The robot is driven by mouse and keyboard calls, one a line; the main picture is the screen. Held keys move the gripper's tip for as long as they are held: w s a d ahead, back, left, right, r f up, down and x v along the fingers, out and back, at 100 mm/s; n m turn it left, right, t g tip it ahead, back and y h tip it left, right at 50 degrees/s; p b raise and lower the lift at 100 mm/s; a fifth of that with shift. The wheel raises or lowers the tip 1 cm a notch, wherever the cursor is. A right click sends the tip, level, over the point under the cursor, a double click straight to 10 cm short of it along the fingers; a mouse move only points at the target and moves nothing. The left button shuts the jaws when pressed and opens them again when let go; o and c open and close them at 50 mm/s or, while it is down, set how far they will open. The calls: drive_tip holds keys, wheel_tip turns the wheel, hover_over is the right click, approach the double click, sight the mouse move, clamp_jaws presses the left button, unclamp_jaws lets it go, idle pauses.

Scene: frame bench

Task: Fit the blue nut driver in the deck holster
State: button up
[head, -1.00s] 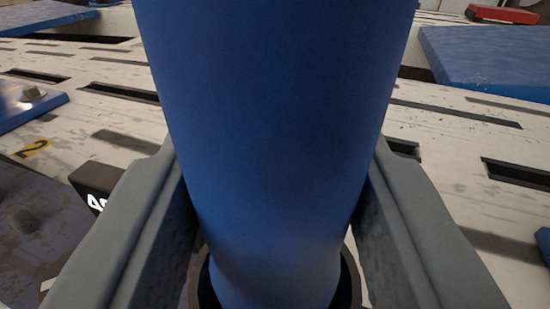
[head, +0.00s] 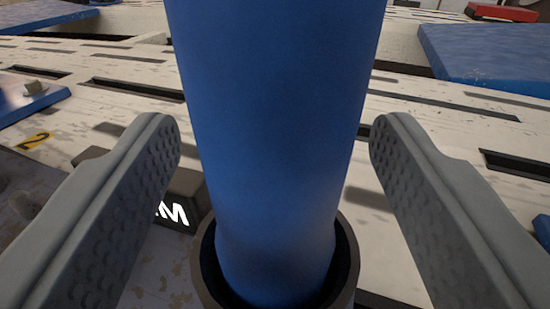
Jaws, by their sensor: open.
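The blue nut driver (head: 275,130) stands upright in the middle of the view, its thick blue handle running off the top edge. Its lower end sits inside the dark round ring of the deck holster (head: 347,262). How deep it goes is hidden by the ring and the bottom edge of the view. My gripper (head: 273,145) is open, with one grey finger on each side of the handle. A clear gap shows between each finger and the handle, so neither touches it.
The pale slotted deck (head: 440,130) spreads around the holster. A dark block with white lettering (head: 180,200) lies close behind the left finger. Blue plates lie at the right (head: 490,60) and left (head: 30,105). A red object (head: 500,12) is at the far right.

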drive_tip(key=s, duration=1.6)
drive_tip(key=shift+s+d, duration=0.15)
drive_tip(key=shift+d, duration=0.3)
drive_tip(key=s+r, duration=0.3)
drive_tip(key=r, duration=1.5)
drive_tip(key=s+r, duration=0.3)
drive_tip(key=r, duration=1.4)
drive_tip(key=s+r, duration=1)
drive_tip(key=s, duration=0.4)
drive_tip(key=s+a+r+h, duration=0.1)
drive_tip(key=s+r, duration=1)
drive_tip(key=s, duration=0.3)
drive_tip(key=shift+s+r+m+g, duration=0.15)
drive_tip(key=shift+s+m+g, duration=0.15)
